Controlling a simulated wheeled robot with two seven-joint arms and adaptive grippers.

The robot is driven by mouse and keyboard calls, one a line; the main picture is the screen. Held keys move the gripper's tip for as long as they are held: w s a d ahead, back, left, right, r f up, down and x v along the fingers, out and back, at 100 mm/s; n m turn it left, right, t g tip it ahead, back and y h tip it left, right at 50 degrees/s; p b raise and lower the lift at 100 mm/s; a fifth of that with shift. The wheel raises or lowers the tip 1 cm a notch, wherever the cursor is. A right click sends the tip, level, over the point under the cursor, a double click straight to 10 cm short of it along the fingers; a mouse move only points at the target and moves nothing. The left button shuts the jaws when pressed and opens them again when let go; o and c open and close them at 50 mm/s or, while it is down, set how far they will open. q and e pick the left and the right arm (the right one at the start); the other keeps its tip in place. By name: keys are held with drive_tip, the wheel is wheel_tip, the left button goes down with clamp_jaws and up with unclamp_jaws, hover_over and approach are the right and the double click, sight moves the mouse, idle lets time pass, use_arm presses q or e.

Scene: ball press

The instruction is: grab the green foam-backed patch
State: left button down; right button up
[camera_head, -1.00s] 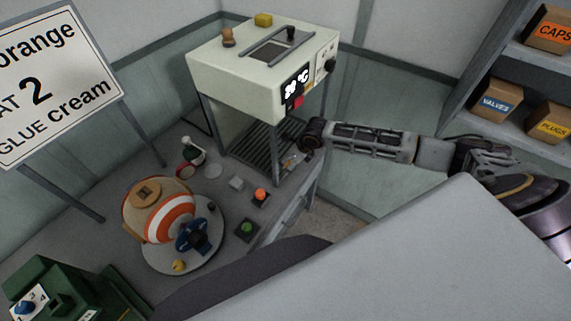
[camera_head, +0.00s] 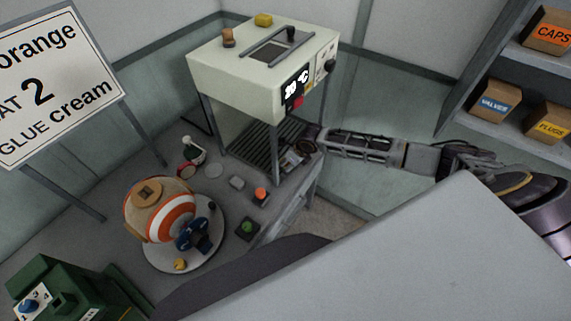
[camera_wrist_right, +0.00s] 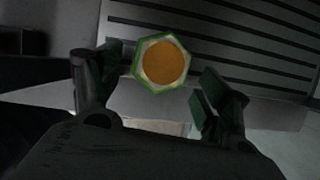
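In the right wrist view, a hexagonal patch (camera_wrist_right: 162,63) with a green rim and an orange round centre lies between my fingertips, near the slatted rack. Its backing is not visible. My right gripper (camera_wrist_right: 160,78) is open, with one dark finger on each side of the patch; I cannot tell whether either touches it. In the head view, my right gripper (camera_head: 296,155) is at the front right leg of the press (camera_head: 262,72), low beside its rack, and the patch cannot be made out there. My left gripper is not in view.
A striped orange and white ball (camera_head: 172,216) sits on a round plate (camera_head: 160,262) at the left. Close by are a bottle (camera_head: 195,150), an orange button (camera_head: 261,194) and a green button (camera_head: 247,228). The press's legs stand close to my right gripper.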

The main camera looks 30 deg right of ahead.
drive_tip(key=c, duration=0.8)
drive_tip(key=shift+r, duration=0.1)
drive_tip(key=shift+r+b, duration=0.45)
drive_tip(key=shift+r, duration=1.05)
drive_tip(key=shift+s+d+r, duration=0.1)
drive_tip(key=shift+s+r, duration=0.05)
drive_tip(key=s+d+b, duration=0.1)
drive_tip(key=s+d, duration=0.2)
drive_tip(key=s, duration=0.5)
drive_tip(key=s+d+b, duration=0.1)
drive_tip(key=s+d, duration=0.3)
drive_tip(key=s, duration=0.4)
drive_tip(key=shift+b, duration=0.3)
drive_tip(key=shift+d, duration=0.1)
